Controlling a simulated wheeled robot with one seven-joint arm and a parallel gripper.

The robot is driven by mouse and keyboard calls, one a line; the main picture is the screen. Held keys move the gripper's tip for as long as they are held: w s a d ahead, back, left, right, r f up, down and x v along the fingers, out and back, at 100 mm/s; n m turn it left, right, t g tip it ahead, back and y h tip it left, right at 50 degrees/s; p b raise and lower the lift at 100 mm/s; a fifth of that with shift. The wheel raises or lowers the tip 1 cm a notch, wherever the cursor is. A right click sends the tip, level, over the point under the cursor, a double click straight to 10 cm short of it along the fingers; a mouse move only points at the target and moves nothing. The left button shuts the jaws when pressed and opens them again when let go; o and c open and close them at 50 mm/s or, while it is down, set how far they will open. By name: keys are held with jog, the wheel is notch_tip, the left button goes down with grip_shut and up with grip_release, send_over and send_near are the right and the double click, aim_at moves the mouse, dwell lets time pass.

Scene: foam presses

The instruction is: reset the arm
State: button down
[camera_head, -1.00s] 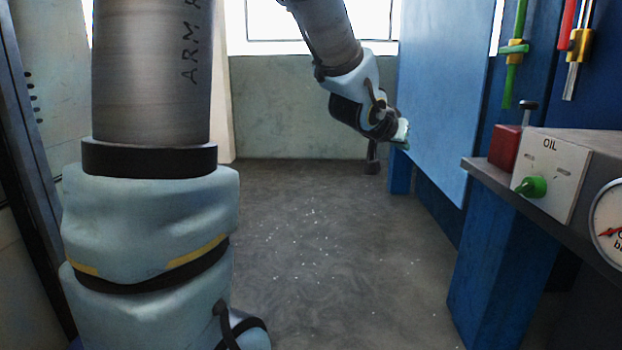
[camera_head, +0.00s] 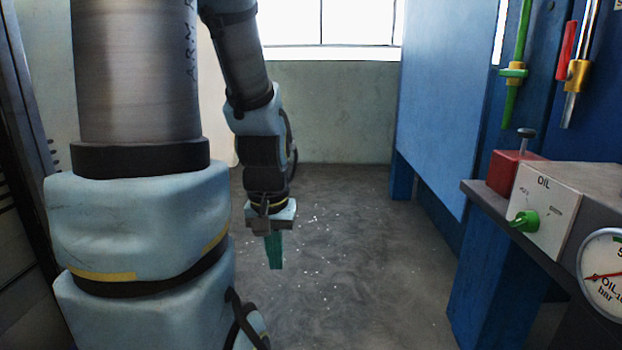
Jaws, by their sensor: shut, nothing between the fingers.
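My gripper (camera_head: 274,251) hangs from my arm left of the picture's middle and points down over the grey floor. Its green fingers are together, with nothing between them. It is clear of the blue press and of the bench with the oil panel. My upper arm fills the left side of the view and hides what lies behind it.
A blue press panel (camera_head: 440,95) stands at the right. Before it are an oil panel (camera_head: 541,208) with a green knob (camera_head: 525,221), a red block (camera_head: 508,172) and a pressure gauge (camera_head: 604,277). The speckled floor (camera_head: 370,260) in the middle is clear.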

notch_tip(320, 180, up, 16)
jog(key=p, duration=1.3)
jog(key=shift+f, duration=0.25)
jog(key=c, duration=1.6)
grip_release()
